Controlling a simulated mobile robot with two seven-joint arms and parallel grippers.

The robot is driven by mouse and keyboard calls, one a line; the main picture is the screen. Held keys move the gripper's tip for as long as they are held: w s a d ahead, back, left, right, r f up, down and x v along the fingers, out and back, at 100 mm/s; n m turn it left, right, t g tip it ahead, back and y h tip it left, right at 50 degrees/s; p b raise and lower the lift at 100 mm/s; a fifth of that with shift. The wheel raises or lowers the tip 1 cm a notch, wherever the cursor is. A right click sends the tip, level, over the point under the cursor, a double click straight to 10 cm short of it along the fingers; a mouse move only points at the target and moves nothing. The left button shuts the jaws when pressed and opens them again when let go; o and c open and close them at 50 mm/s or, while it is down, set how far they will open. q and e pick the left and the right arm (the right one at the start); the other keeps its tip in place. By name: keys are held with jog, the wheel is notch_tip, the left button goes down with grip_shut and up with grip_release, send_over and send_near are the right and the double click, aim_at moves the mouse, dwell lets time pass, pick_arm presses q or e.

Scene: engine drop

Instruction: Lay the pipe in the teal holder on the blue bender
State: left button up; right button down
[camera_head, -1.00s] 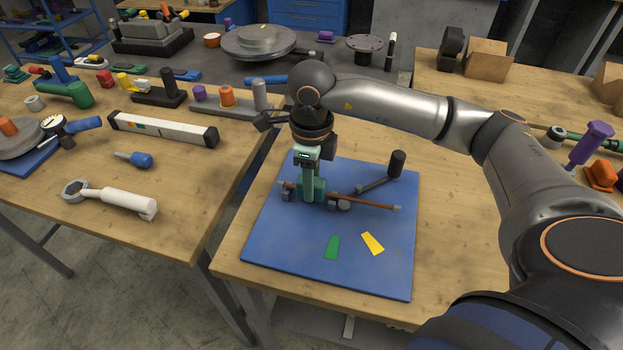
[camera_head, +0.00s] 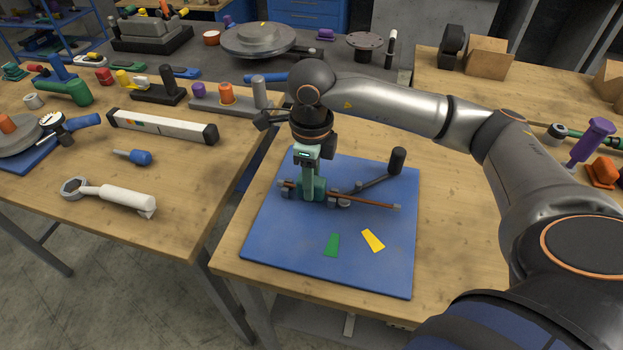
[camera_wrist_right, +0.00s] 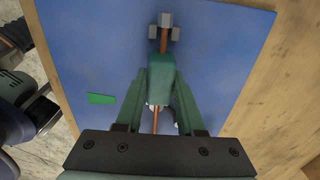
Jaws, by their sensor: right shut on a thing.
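The blue bender board (camera_head: 290,240) lies on the front table. It carries a lever with a black knob (camera_head: 397,160), a grey bracket and small grey rollers. A thin copper pipe (camera_head: 370,202) runs across the fittings, with a grey end piece at its right tip. The teal holder (camera_head: 312,186) is around the pipe near its left part. My right gripper (camera_head: 312,190) points down and is shut on the teal holder; the right wrist view shows its fingers on both sides of the holder (camera_wrist_right: 160,80). In that view the pipe (camera_wrist_right: 164,40) passes by a grey bracket (camera_wrist_right: 164,28). My left gripper is not in view.
Green (camera_head: 331,245) and yellow (camera_head: 373,240) patches mark the board's front. The left table (camera_head: 190,220) holds a white wrench-like tool (camera_head: 115,198), a long white bar (camera_head: 163,127) and a blue-handled tool (camera_head: 140,157). The table's right side is mostly clear.

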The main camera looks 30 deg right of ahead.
jog(key=shift+f+b, duration=0.35)
jog(key=shift+f, duration=0.05)
jog(key=shift+c, duration=2.2)
grip_release()
notch_tip(320, 180, up, 13)
jog(key=shift+f+p, duration=0.2)
jog(key=shift+p, duration=0.15)
jog(key=shift+s+f, duration=0.1)
jog(key=shift+s, duration=0.05)
